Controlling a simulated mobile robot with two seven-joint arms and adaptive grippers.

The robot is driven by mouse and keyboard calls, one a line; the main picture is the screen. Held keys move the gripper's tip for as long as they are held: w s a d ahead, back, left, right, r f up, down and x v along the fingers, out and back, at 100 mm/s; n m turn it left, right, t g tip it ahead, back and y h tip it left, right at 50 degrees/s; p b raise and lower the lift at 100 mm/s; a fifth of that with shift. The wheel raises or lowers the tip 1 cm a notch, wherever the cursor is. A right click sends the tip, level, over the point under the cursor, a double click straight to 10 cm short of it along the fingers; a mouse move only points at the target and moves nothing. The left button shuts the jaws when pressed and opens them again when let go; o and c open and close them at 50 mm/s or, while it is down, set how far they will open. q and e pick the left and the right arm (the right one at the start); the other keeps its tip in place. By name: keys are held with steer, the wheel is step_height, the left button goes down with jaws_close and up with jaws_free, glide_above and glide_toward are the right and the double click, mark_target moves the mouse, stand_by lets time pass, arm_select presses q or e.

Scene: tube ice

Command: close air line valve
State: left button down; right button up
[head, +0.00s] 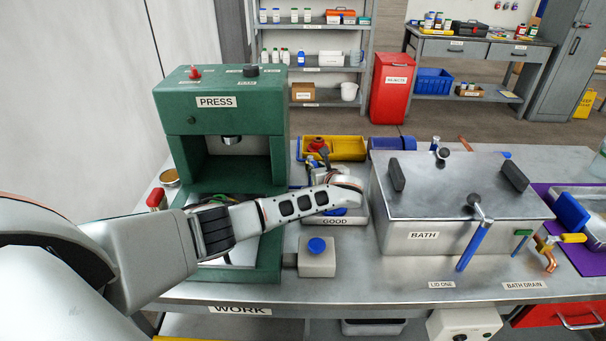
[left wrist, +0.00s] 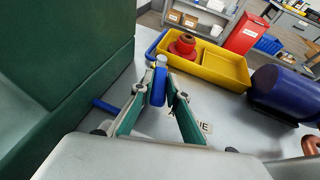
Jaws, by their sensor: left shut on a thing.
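The air line valve shows in the left wrist view as a small metal body with a blue lever (left wrist: 158,87) between my fingertips. My left gripper (left wrist: 164,98) is shut on this lever, with one greenish finger on each side. A partly covered label (left wrist: 204,128) ending in "NE" lies on the bench beside the fingers. In the head view my left gripper (head: 318,160) is beyond my forearm, behind the GOOD tray area and right of the press; there the lever is hidden or too small to tell. My right gripper is not in view.
The green press (head: 220,115) stands close on the left. A yellow tray (left wrist: 208,66) with a red part (left wrist: 184,45) is just beyond the valve. A dark blue cylinder (left wrist: 284,92) is to its right. The steel BATH (head: 410,237) stands further right in the head view.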

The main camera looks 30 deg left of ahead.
arm_select(q)
steer(key=shift+w+r+n+g+y, duration=0.1)
steer(key=shift+w+n+g+y, duration=0.2)
steer(key=shift+w+b, duration=0.1)
steer(key=shift+b, duration=0.35)
steer(key=shift+w+d+r+n+g+y, duration=0.1)
steer(key=shift+d+r+n+g+y, duration=0.1)
steer(key=shift+n+g+y, duration=0.25)
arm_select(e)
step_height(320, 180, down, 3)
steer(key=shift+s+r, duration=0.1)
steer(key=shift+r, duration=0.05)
arm_select(q)
steer(key=shift+f, duration=0.1)
steer(key=c, duration=2)
jaws_free()
steer(key=shift+o, duration=0.2)
steer(key=shift+f, duration=0.1)
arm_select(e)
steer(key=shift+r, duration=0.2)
arm_select(q)
steer(key=shift+d, duration=0.1)
